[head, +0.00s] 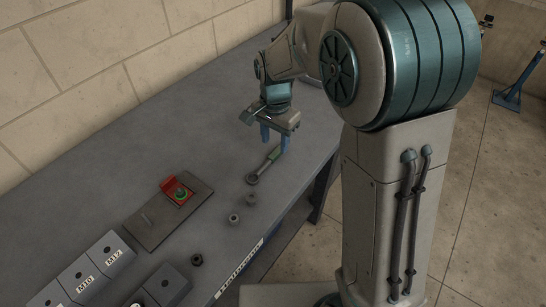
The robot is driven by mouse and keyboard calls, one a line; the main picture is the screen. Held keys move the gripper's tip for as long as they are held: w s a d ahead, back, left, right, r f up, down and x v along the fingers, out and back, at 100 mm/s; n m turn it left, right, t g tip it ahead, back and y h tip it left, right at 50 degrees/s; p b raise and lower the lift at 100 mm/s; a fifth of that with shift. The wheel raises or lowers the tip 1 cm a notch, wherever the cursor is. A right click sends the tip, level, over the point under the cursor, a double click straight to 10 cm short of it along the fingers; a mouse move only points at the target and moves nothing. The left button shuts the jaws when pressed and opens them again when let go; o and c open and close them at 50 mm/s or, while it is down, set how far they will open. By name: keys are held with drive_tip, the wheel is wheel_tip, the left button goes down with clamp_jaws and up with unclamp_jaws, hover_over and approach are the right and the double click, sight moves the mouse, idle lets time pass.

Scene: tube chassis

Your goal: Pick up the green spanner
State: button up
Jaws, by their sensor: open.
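The green spanner (263,165) lies on the grey bench top, its green handle pointing up and right and its dark ring end toward the lower left. My gripper (274,142) is just above the upper end of the spanner, pointing down, with its two blue fingers apart. The fingers hold nothing that I can see. Whether a fingertip touches the spanner cannot be told from this view.
Several small nuts (234,218) lie on the bench nearer the front. A dark plate (152,222) with a red and green switch (178,192) is to the left. Grey bins marked M10 and M12 (110,253) stand at the lower left. A brick wall (110,60) runs behind the bench.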

sight(273, 155)
drive_tip(key=f, duration=0.5)
drive_tip(key=shift+w+a+f, duration=0.25)
drive_tip(key=shift+f, duration=0.05)
drive_tip(key=shift+c, duration=0.3)
clamp_jaws()
